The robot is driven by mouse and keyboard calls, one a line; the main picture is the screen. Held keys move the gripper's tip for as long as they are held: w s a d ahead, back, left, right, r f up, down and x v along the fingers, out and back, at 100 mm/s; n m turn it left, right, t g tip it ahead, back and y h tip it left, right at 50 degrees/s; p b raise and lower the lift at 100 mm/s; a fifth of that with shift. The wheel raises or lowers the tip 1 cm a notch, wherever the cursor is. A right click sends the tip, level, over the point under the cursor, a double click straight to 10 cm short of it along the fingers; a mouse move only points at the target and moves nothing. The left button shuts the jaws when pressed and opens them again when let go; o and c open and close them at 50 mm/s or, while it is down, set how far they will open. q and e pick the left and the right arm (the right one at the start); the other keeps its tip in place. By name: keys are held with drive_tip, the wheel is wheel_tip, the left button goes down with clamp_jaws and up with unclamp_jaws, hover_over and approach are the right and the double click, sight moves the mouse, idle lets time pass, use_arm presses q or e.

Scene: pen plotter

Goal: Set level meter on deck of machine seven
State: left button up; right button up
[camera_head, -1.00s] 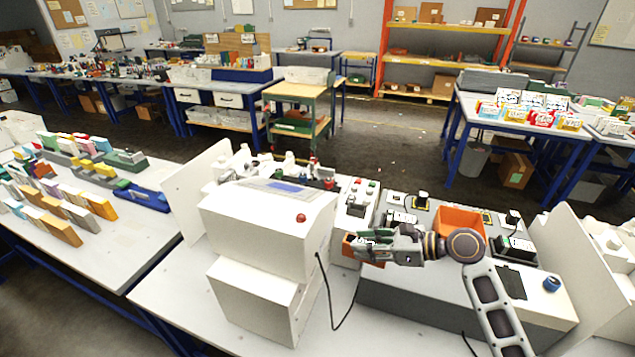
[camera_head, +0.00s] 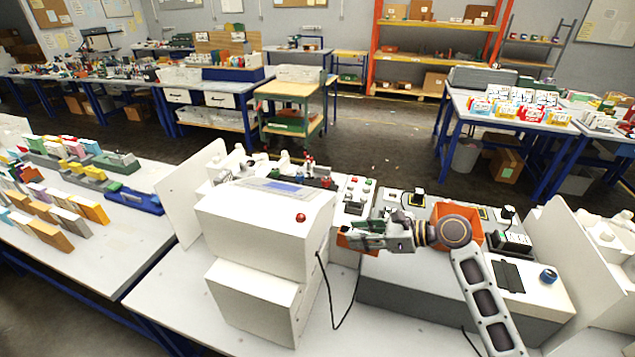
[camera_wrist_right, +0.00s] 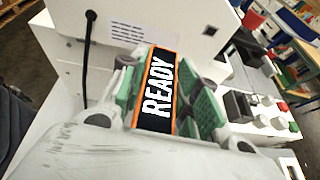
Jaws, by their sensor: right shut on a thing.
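My right gripper (camera_head: 362,238) is shut on an orange-edged meter with a black face reading READY (camera_wrist_right: 157,90). In the head view only a small orange part of the meter (camera_head: 343,240) shows. The gripper is beside the right side of the white boxy machine (camera_head: 265,232), which has a red button on top. In the wrist view the green-padded fingers grip the meter from both sides, with the white machine's wall behind it. I cannot read a number seven on any machine. Contact between the meter and a surface cannot be told. My left gripper is not in view.
A grey machine block (camera_head: 420,290) with an orange bin (camera_head: 470,236) stands under and right of my right arm. A black cable (camera_head: 345,312) hangs from the white machine. A control box with buttons (camera_head: 355,192) stands behind the gripper. White upright panels (camera_head: 190,190) flank the bench.

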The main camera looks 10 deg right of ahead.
drive_tip(key=w+d+r+b, duration=0.1)
drive_tip(key=w+d+r, duration=0.1)
drive_tip(key=w+d, duration=0.5)
drive_tip(key=w+d+r+b, duration=0.1)
drive_tip(key=w+d+b, duration=0.1)
drive_tip(key=w, duration=0.9)
drive_tip(key=w+d+r+b, duration=0.1)
drive_tip(key=w+d+r, duration=0.2)
drive_tip(key=d+r, duration=0.3)
drive_tip(key=w+d+r+b, duration=0.1)
drive_tip(key=w+d+r, duration=0.3)
drive_tip(key=r, duration=0.6)
drive_tip(key=shift+w+d+n+g, duration=0.25)
drive_tip(key=shift+d+n+g, duration=0.05)
drive_tip(key=shift+d, duration=0.55)
drive_tip(key=shift+d+r, duration=0.1)
drive_tip(key=shift+r, duration=0.1)
